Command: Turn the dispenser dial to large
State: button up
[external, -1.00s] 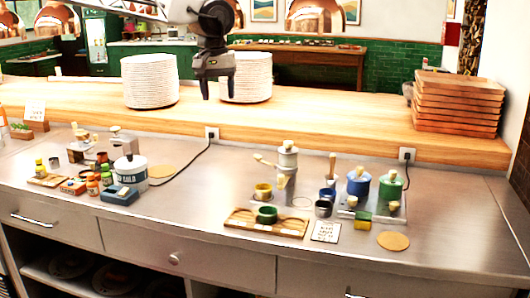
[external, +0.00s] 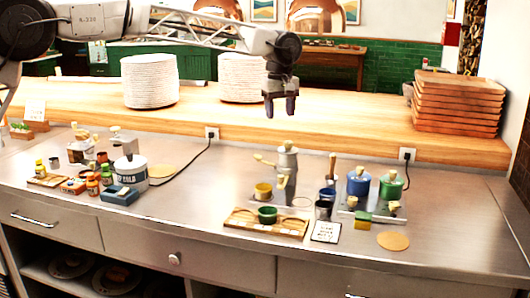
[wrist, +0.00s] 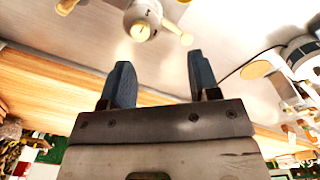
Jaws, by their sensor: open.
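A grey upright dispenser (external: 288,163) stands on the steel counter, right of the middle in the external view. It has a cream knob on top, a pale handle out to the left and another pale part low on its front. I cannot tell which part is the dial, and no size marking is readable. In the wrist view the dispenser (wrist: 142,14) shows at the top edge, partly cut off, beyond my fingertips. My gripper (external: 281,108) is above the dispenser, apart from it. Its two fingers (wrist: 157,72) are spread with nothing between them.
A yellow cup (external: 263,190) stands by the dispenser, and a green cup (external: 267,214) on a wooden tray (external: 292,228) in front. Blue (external: 358,182) and green (external: 390,187) canisters stand right. A white pot (external: 130,172) is left. Plate stacks (external: 150,81) stand on the wooden ledge behind.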

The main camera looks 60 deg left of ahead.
aim_at(288, 142)
jog(key=shift+n, duration=0.5)
jog(key=shift+w+a+f, duration=0.2)
jog(key=shift+w+f, duration=0.45)
jog(key=shift+w, duration=0.25)
jog(key=shift+w+a+f, duration=0.2)
jog(key=shift+w+f, duration=0.45)
jog(key=shift+w, duration=0.2)
jog(key=shift+f, duration=0.1)
jog(key=shift+f, duration=3.85)
jog(key=c, duration=0.9)
